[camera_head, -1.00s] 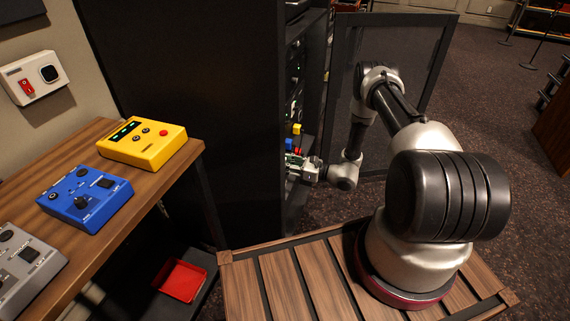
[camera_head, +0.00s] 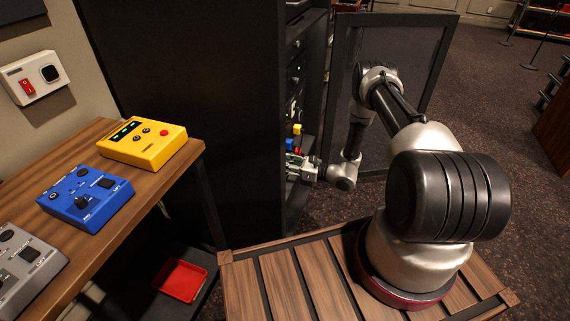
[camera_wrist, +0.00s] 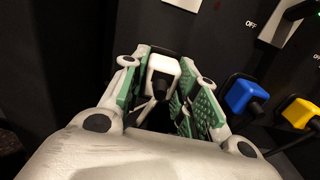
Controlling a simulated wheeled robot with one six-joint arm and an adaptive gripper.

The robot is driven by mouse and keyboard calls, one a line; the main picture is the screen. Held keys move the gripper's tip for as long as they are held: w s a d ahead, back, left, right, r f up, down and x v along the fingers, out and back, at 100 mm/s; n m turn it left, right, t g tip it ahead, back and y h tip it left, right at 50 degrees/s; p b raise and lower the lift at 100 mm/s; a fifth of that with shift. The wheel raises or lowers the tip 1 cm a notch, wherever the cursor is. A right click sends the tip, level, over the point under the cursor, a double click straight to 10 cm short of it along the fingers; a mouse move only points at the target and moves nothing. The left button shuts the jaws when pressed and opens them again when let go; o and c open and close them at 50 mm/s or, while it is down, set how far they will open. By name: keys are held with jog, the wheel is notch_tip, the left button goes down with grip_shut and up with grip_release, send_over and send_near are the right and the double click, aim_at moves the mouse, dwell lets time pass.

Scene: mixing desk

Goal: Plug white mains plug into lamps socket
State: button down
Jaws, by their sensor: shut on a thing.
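In the wrist view my gripper (camera_wrist: 163,90) is shut on the white mains plug (camera_wrist: 162,66), which sits between the green-padded fingers with its dark cable running back toward me. The plug's front faces the dark panel; I cannot tell whether its pins touch or enter a socket. A blue plug (camera_wrist: 243,95) and a yellow plug (camera_wrist: 299,112) are at the panel to the right. In the head view my gripper (camera_head: 292,167) reaches into the open side of the black rack. The white plug and the lamps socket cannot be made out there.
White switches marked OFF (camera_wrist: 284,28) are on the panel above the plugs. The rack's open door (camera_head: 343,120) stands behind my arm. A wooden desk with a yellow box (camera_head: 142,143) and a blue box (camera_head: 85,199) is at left; a red tray (camera_head: 181,281) lies below.

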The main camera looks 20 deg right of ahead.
jog(key=shift+w+a, duration=0.2)
jog(key=shift+a, duration=0.1)
jog(key=c, duration=1)
grip_release()
jog(key=v, duration=1.2)
jog(key=shift+f, duration=0.1)
